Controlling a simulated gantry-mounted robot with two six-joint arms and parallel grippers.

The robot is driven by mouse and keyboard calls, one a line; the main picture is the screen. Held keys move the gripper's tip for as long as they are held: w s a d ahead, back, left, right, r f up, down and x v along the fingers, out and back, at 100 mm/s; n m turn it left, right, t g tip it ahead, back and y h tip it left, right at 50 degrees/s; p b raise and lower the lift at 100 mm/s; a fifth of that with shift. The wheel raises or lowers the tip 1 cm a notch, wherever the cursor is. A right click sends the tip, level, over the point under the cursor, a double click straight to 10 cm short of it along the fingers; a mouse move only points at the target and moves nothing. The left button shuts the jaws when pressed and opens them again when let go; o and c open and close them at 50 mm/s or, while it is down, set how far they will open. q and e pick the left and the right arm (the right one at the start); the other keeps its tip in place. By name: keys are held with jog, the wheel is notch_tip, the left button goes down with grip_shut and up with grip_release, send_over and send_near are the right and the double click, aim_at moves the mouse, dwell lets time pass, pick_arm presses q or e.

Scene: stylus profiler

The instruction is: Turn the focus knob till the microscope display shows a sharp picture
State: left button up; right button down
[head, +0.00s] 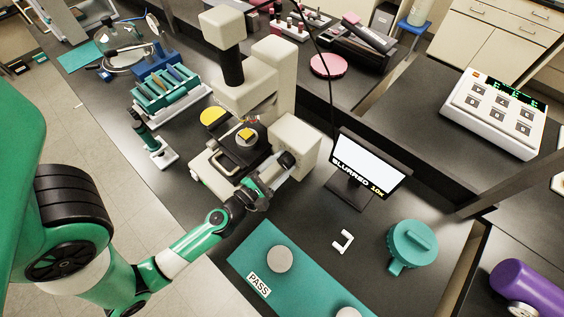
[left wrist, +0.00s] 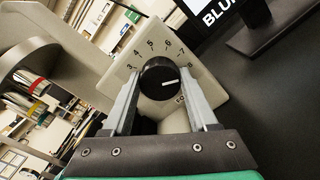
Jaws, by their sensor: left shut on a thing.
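The beige microscope (head: 262,78) stands on the black bench. The black focus knob (left wrist: 158,84) is on the microscope's side box (head: 297,140), with a numbered dial around it. Its white pointer mark points right, towards the high numbers of the dial. My left gripper (left wrist: 160,90) has its two fingers on either side of the knob and is shut on it; in the head view the gripper (head: 285,164) covers the knob. The microscope display (head: 372,162) shows a pale blank picture with the words BLURRED 10x. My right gripper is out of view.
A slide rack (head: 170,92) and a small green-and-white instrument (head: 150,142) stand left of the microscope.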

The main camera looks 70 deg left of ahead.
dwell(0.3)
pick_arm(q)
jog(key=o, duration=1.4)
jog(key=b+v, duration=0.4)
jog(key=v, duration=0.7)
jog(key=shift+s+d+b, duration=0.1)
jog(key=shift+s+b, duration=0.2)
jog(key=shift+b, duration=0.05)
jog(key=shift+r, duration=0.1)
